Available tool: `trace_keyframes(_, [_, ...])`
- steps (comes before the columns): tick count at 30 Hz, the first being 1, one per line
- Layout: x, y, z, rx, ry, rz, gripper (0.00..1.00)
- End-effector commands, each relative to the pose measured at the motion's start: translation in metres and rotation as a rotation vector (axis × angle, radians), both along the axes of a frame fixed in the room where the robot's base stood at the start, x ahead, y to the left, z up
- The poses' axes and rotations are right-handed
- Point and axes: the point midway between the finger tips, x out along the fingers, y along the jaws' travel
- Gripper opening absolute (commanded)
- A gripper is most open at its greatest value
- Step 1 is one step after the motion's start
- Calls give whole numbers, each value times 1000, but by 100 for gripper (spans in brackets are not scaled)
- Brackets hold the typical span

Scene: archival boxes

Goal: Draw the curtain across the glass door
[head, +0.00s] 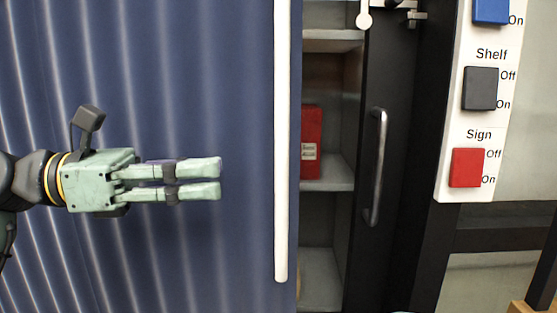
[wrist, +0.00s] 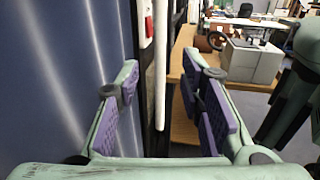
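The blue pleated curtain (head: 150,60) fills the left of the head view, and its right edge hangs beside a long white wand (head: 282,140). The curtain (wrist: 60,70) also fills the left of the wrist view. The dark-framed door (head: 392,120), with a metal handle (head: 376,168), stands uncovered right of the curtain edge. My gripper (head: 212,179) is in front of the curtain, pointing right, its tips short of the wand. In the wrist view my gripper (wrist: 160,88) is open and empty, with the wand (wrist: 161,60) showing ahead between its fingers.
Grey shelves (head: 330,187) holding a red box (head: 311,142) show between curtain and door. A white switch panel (head: 473,115) with coloured switches is at the right. The wrist view shows a wooden table (wrist: 187,128) and a grey machine (wrist: 252,62) beyond.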

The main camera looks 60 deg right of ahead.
Motion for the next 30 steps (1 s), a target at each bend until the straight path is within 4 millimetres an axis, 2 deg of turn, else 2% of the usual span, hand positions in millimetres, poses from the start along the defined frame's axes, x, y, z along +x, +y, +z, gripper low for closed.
trace_keyframes(15, [-67, -58, 1, 2, -6, 1, 35])
trace_keyframes(21, [-77, -67, 0, 3, -4, 2, 35])
trace_keyframes(30, [-77, -67, 0, 3, -4, 2, 33])
